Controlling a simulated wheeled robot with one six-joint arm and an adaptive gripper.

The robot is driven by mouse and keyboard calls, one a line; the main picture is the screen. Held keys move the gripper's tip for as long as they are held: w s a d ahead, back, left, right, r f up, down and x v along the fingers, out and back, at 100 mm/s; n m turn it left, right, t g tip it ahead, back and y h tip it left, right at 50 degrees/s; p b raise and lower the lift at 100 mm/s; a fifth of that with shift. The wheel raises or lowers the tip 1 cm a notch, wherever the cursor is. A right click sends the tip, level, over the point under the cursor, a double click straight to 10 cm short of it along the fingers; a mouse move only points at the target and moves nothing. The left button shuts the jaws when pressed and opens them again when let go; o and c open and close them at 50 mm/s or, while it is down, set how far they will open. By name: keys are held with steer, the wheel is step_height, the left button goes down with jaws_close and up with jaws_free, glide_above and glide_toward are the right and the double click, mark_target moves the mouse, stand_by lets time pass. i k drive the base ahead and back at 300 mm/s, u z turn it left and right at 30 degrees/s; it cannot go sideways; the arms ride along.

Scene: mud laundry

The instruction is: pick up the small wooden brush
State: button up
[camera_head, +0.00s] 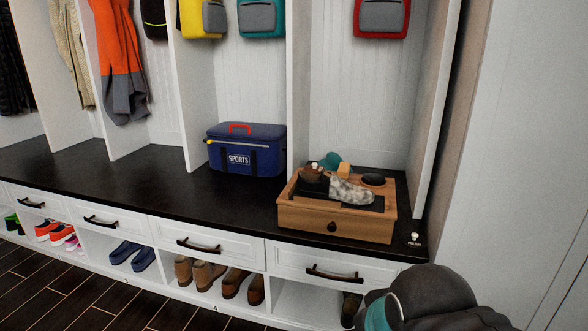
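A wooden box (337,222) with a dark round knob stands on the black bench top at the right. Several small things lie on top of it. A small light-wood block (343,170) at its back middle may be the wooden brush, but its bristles cannot be made out. A brown piece (312,173) to its left and a dark oval piece (373,180) to its right are also brush-like. A grey mottled shoe-like thing (352,190) lies in front of the block. My gripper is not in view.
A blue sports bag (246,155) stands left of the box. A teal round thing (332,160) is behind the block. A small white-topped item (414,239) sits near the bench's right end. Partitions flank the box. The bench top (110,187) is clear further left.

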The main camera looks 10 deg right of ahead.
mark_target(343, 171)
steer(key=u, duration=0.15)
steer(key=i, duration=0.7)
steer(key=z, duration=0.6)
steer(key=i, duration=0.7)
steer(key=z, duration=0.8)
